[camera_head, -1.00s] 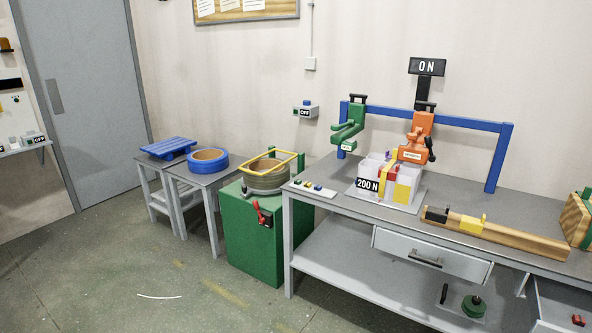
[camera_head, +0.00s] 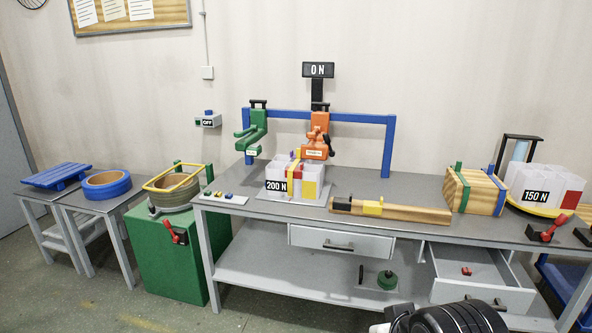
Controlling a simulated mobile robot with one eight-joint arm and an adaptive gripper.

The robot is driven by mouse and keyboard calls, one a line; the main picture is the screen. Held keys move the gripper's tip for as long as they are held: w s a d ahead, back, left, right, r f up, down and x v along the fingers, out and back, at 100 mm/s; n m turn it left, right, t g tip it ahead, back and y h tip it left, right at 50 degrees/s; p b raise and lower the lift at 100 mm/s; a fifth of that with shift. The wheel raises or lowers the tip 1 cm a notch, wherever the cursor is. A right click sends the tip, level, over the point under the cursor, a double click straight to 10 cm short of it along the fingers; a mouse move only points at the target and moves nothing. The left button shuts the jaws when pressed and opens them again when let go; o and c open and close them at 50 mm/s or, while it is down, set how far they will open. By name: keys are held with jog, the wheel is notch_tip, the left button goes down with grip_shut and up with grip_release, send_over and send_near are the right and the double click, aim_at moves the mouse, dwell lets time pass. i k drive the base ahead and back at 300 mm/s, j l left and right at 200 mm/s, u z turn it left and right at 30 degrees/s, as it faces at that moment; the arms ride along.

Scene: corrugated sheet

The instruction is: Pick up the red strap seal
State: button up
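A small red piece (camera_head: 466,270), which looks like the red strap seal, lies in the open drawer (camera_head: 505,297) at the lower right of the workbench. It is too small to make out its exact shape. A dark rounded part of my arm shows at the bottom edge, in front of and below the drawer. My gripper's fingers are not in view.
The grey workbench (camera_head: 400,200) holds a bundle marked 200 N (camera_head: 275,190), a wooden beam (camera_head: 412,213), a strapped wooden block (camera_head: 480,192) and a bundle marked 150 N (camera_head: 536,196). A closed drawer (camera_head: 325,243) sits left of the open one. Floor at lower left is clear.

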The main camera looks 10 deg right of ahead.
aim_at(465, 271)
jog(key=z, duration=1.2)
jog(key=i+j+z, duration=0.15)
jog(key=i+j, duration=0.75)
jog(key=i+j+z, duration=0.1)
jog(key=i+j, duration=0.75)
jog(key=j, duration=0.15)
